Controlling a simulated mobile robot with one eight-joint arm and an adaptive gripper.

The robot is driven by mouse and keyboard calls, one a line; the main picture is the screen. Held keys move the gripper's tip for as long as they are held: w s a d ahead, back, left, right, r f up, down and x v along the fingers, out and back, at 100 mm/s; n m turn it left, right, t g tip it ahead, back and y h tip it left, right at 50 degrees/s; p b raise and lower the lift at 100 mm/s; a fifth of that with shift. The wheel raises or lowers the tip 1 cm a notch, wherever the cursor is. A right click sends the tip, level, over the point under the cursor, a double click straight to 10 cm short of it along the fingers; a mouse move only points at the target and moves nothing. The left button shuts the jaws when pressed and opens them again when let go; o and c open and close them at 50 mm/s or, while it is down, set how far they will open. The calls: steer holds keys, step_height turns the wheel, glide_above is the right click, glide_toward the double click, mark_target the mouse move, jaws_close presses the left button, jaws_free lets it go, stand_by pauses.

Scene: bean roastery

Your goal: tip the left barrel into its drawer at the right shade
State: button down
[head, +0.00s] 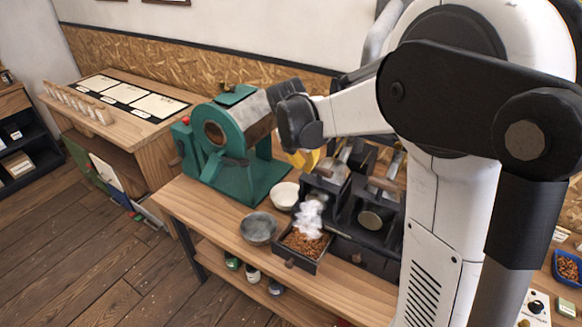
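The bench roaster has a left barrel (333,170), a grey metal cylinder in a dark frame, partly hidden behind my arm. Below it a dark drawer (291,263) stands pulled out. Brown roasted beans (305,243) lie in it, and white smoke (309,218) rises over them. A second barrel (385,188) sits to the right, with a round dull window (370,219) below it. The dark end of my arm, where my gripper (298,120) is, shows above and left of the left barrel. Its fingers cannot be made out, nor anything held.
A green drum roaster (228,140) stands left of the barrels. A white bowl (285,195) and a grey metal bowl (258,228) stand beside the drawer. A blue tray of beans (568,267) is at the far right. The front left of the wooden bench (198,204) is clear.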

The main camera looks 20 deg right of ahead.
mark_target(310, 178)
steer(key=shift+w+d+r, duration=0.1)
steer(key=shift+w+d, duration=0.3)
steer(key=shift+d, duration=0.2)
steer(key=shift+w+d, duration=0.7)
steer(key=shift+d, duration=0.25)
steer(key=shift+r, duration=0.1)
